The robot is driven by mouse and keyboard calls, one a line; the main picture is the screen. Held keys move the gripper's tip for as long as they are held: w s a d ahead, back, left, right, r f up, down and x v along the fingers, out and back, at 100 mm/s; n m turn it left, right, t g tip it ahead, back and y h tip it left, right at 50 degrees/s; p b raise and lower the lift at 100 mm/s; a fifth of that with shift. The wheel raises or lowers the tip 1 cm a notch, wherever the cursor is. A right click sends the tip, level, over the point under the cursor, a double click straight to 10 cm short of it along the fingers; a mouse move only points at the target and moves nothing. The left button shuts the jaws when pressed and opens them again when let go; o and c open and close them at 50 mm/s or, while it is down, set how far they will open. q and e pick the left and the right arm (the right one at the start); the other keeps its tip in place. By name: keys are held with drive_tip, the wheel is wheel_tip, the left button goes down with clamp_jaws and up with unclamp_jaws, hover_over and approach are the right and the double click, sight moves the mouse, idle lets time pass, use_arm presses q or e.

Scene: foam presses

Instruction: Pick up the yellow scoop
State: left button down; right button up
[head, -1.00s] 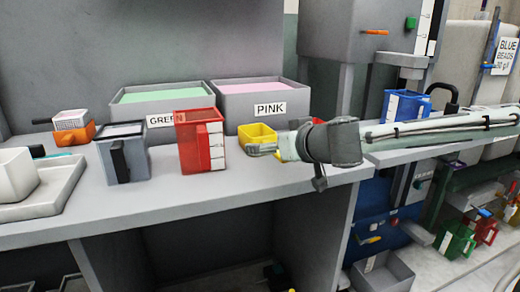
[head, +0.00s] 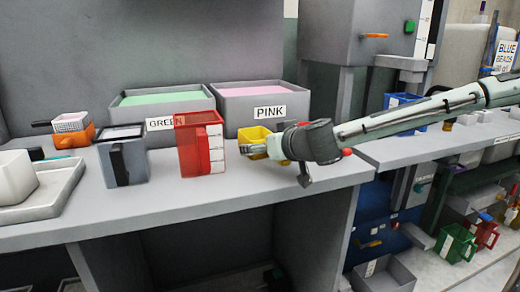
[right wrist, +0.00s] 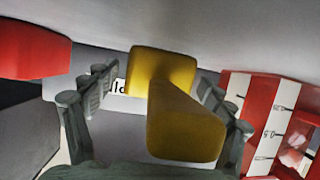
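The yellow scoop (head: 254,134) is on the grey bench in front of the pink bin, partly hidden by my right gripper in the head view. In the right wrist view the scoop (right wrist: 185,125) fills the middle, its handle pointing toward the camera. My right gripper (head: 256,151) has its fingers at the scoop. In the right wrist view this gripper (right wrist: 155,95) is open, with one finger on each side of the handle and a visible gap on both sides. My left gripper is not in view.
A red jug (head: 200,145) stands close left of the gripper, with a grey jug (head: 123,158) beyond it. Bins labelled GREEN (head: 165,121) and PINK (head: 262,112) stand behind. A white container on a tray (head: 50,195) is far left. The front bench strip is clear.

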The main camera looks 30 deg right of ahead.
drive_tip(key=c, duration=1)
drive_tip(key=shift+r, duration=0.1)
